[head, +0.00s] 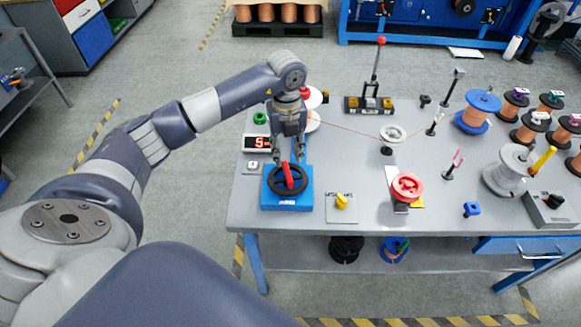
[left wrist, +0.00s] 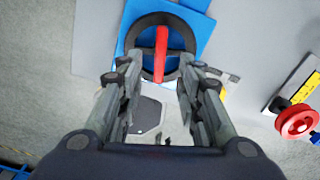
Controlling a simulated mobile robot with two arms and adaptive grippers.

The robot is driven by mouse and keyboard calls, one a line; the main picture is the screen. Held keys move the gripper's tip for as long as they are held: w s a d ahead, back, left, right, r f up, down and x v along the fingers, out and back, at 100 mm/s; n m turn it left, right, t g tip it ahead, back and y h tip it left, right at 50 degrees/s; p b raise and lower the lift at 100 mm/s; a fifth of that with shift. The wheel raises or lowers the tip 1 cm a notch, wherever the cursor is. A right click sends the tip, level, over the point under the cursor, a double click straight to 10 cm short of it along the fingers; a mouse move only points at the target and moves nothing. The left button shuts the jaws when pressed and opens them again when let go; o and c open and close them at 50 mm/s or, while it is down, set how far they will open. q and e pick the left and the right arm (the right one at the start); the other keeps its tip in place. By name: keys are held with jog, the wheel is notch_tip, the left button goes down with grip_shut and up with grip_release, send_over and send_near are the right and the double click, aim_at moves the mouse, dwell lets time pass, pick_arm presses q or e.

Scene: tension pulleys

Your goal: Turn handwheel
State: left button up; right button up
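The handwheel (head: 275,187) is a black ring with a red bar (head: 288,176) across it, mounted on a blue base (head: 287,204) near the table's left front. In the left wrist view the black handwheel (left wrist: 135,37) shows beyond the fingertips, with its red bar (left wrist: 162,52) lined up between them. My left gripper (head: 290,159) points down at the wheel's far side; its fingers are apart with nothing between them. It also shows open in the left wrist view (left wrist: 156,72). I cannot tell whether a fingertip touches the wheel. My right gripper is not in view.
A display box (head: 257,143) and a small grey box (head: 253,167) stand left of the wheel. A yellow knob (head: 342,201) and a red pulley (head: 406,186) lie to its right. A thin red wire (head: 350,131) runs across the table behind. Spools crowd the right side.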

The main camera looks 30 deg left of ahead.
aim_at(287, 171)
pick_arm(q)
notch_tip(287, 171, down, 3)
jog(key=shift+s+f, duration=0.1)
jog(key=shift+f, duration=0.05)
notch_tip(287, 171, down, 3)
jog(key=shift+d+f+p, duration=0.1)
jog(key=shift+p, duration=0.35)
grip_shut()
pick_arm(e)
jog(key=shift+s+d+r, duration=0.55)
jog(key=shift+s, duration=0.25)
